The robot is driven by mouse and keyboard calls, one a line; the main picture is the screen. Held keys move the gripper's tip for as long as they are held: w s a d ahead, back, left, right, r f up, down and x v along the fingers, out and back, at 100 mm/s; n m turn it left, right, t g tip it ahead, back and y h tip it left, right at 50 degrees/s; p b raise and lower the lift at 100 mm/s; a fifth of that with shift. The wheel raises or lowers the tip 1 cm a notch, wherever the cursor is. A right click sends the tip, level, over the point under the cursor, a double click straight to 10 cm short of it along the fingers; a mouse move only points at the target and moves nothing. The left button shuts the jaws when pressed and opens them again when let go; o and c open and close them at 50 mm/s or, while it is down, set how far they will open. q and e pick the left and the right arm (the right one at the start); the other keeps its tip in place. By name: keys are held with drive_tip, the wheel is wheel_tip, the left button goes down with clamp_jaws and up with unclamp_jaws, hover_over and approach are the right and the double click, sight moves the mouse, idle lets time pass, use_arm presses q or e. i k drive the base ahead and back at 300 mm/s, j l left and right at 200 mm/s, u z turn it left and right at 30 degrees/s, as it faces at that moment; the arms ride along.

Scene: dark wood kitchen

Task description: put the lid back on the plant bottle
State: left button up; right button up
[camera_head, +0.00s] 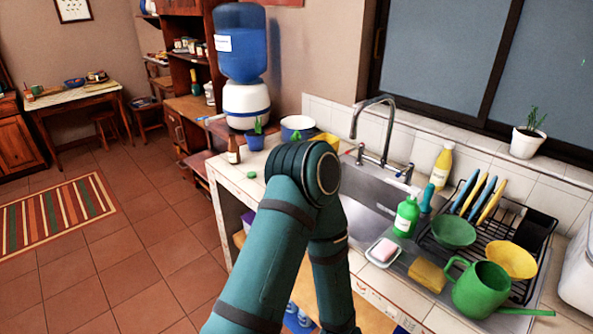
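A small brown bottle (233,151) with a pale label stands upright near the far left end of the counter. Its neck is too small to show clearly. A small round green piece that looks like a lid (250,175) lies on the white counter, nearer than the bottle and apart from it. A small plant in a blue pot (254,141) stands just right of the bottle. One of my teal arms rises from the bottom middle and bends near the sink. Neither gripper shows in the head view.
A white counter (228,176) runs left of the sink (375,205). A water dispenser (246,105) and a pot (297,125) stand behind the plant. Right of the sink are a soap dish (383,252), green bottle (406,216), dish rack and watering can (482,290).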

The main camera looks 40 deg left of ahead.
sight(232, 148)
drive_tip(key=j+z, duration=0.7)
drive_tip(key=j, duration=0.15)
drive_tip(key=k+j+z, duration=0.1)
drive_tip(key=j, duration=0.2)
drive_tip(key=k+j+z, duration=0.15)
drive_tip(key=j, duration=0.2)
drive_tip(key=j+z, duration=0.1)
drive_tip(key=j, duration=0.2)
drive_tip(key=k+j, duration=0.15)
drive_tip(key=j, duration=0.25)
drive_tip(key=k+j, duration=0.1)
drive_tip(key=j, duration=0.25)
drive_tip(key=k+j+z, duration=0.1)
drive_tip(key=j, duration=0.3)
drive_tip(key=k+j, duration=0.2)
drive_tip(key=j, duration=0.15)
drive_tip(key=k+j, duration=0.15)
drive_tip(key=j, duration=0.25)
drive_tip(key=k+j, duration=0.1)
drive_tip(key=j, duration=0.25)
drive_tip(key=k+j+z, duration=0.1)
drive_tip(key=j, duration=0.3)
drive_tip(key=k, duration=0.05)
